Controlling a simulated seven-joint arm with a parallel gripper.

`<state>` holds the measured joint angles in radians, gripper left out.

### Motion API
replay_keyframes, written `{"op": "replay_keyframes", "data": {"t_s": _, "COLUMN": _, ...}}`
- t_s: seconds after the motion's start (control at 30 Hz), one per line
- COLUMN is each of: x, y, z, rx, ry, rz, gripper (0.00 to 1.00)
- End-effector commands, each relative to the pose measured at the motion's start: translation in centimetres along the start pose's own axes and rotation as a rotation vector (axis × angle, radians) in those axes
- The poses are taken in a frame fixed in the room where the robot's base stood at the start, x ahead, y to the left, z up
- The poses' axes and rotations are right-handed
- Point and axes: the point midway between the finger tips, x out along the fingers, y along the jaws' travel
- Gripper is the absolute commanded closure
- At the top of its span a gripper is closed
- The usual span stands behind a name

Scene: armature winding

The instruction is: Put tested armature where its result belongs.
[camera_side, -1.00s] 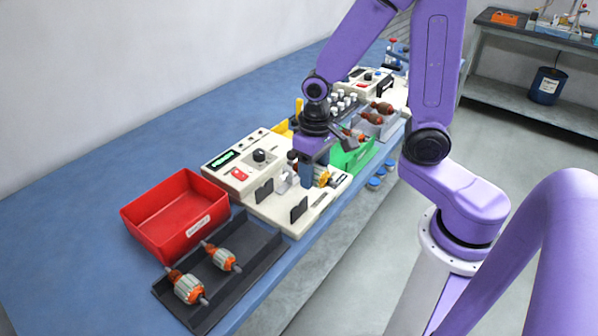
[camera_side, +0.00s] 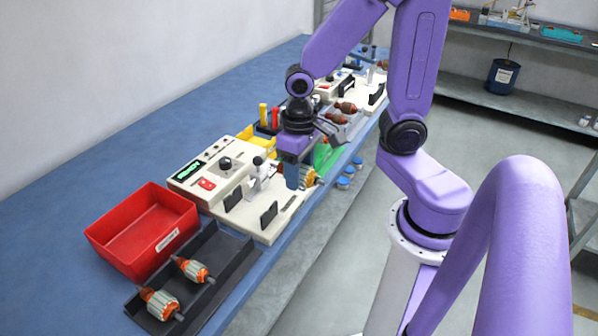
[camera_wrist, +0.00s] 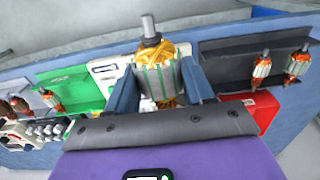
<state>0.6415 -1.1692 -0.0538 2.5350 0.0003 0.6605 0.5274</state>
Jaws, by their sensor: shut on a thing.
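My gripper (camera_side: 297,178) is shut on an armature (camera_side: 309,177) with a pale core, yellow-orange windings and a grey shaft. In the wrist view the armature (camera_wrist: 160,74) sits between the two blue fingers, shaft pointing away. It is held at the right end of the tester (camera_side: 270,222), apparently above its surface. The tester's green display (camera_side: 188,171) is lit but too small to read. The green bin (camera_side: 327,153) is partly hidden behind my gripper; it shows left of the armature in the wrist view (camera_wrist: 75,88). The red bin (camera_side: 187,222) stands at the tester's left and looks empty.
A dark tray (camera_side: 222,262) with two orange armatures lies in front of the red bin. A grey tray with brown armatures (camera_side: 345,107), yellow bins (camera_side: 258,138) and another device (camera_side: 335,86) stand beyond. The blue table is clear behind the tester.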

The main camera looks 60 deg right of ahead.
Motion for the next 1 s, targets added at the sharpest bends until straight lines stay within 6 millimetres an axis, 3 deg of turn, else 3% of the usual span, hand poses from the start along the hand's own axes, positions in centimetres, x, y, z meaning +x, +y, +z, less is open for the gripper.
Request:
{"op": "replay_keyframes", "data": {"t_s": 0.17, "x": 0.3, "y": 2.4, "z": -3.8, "rx": 0.014, "ry": -0.001, "rz": 0.0, "gripper": 1.0}}
{"op": "replay_keyframes", "data": {"t_s": 0.27, "x": 0.7, "y": 4.8, "z": -6.4, "rx": 0.014, "ry": -0.001, "rz": 0.0, "gripper": 1.0}}
{"op": "replay_keyframes", "data": {"t_s": 0.5, "x": 2.2, "y": 12.9, "z": -11.2, "rx": 0.016, "ry": -0.001, "rz": 0.0, "gripper": 1.0}}
{"op": "replay_keyframes", "data": {"t_s": 0.8, "x": 4.4, "y": 23.0, "z": -13.1, "rx": 0.01, "ry": 0.001, "rz": 0.0, "gripper": 0.99}}
{"op": "replay_keyframes", "data": {"t_s": 1.0, "x": 5.1, "y": 26.0, "z": -13.0, "rx": 0.003, "ry": 0.002, "rz": 0.0, "gripper": 1.0}}
